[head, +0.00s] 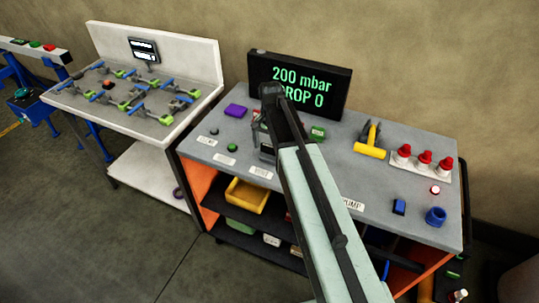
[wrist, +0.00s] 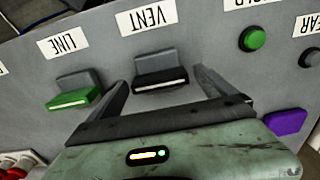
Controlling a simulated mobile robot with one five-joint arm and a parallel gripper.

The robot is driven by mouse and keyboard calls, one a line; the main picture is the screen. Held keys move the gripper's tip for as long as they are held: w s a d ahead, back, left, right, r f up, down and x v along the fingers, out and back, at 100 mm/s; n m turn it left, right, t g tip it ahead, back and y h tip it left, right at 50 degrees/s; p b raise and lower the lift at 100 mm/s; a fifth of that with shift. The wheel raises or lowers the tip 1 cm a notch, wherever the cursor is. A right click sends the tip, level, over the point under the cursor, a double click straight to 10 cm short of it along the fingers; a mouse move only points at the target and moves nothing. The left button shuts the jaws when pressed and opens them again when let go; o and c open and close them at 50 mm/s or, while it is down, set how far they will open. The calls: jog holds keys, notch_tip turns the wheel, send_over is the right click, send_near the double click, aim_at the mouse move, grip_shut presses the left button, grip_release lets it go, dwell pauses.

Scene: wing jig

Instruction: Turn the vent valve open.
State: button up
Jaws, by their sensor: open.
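The vent valve (wrist: 160,80) is a black handle with a pale stripe on a grey block, beside the VENT label (wrist: 145,20) in the wrist view. Its bar lies roughly parallel to the label. My gripper (wrist: 162,88) is open, with one finger on each side of the black handle. I cannot tell whether the fingers touch it. In the head view my gripper (head: 263,134) is over the panel's left part, and it and my arm hide most of the vent valve.
The green LINE valve (wrist: 75,95) stands close left of the vent valve in the wrist view. A green button (wrist: 253,39) and a purple block (wrist: 286,121) are to the right. The display (head: 299,84) reads 200 mbar, DROP 0. A yellow-handled part (head: 369,150) and red-capped parts stand farther right.

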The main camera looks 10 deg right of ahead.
jog(key=shift+f, duration=0.2)
jog(key=c, duration=1.4)
jog(key=n, duration=0.4)
jog(key=shift+n, duration=0.4)
jog(key=n, duration=0.4)
jog(key=shift+n, duration=0.3)
jog(key=n, duration=0.4)
jog(key=shift+n, duration=2.2)
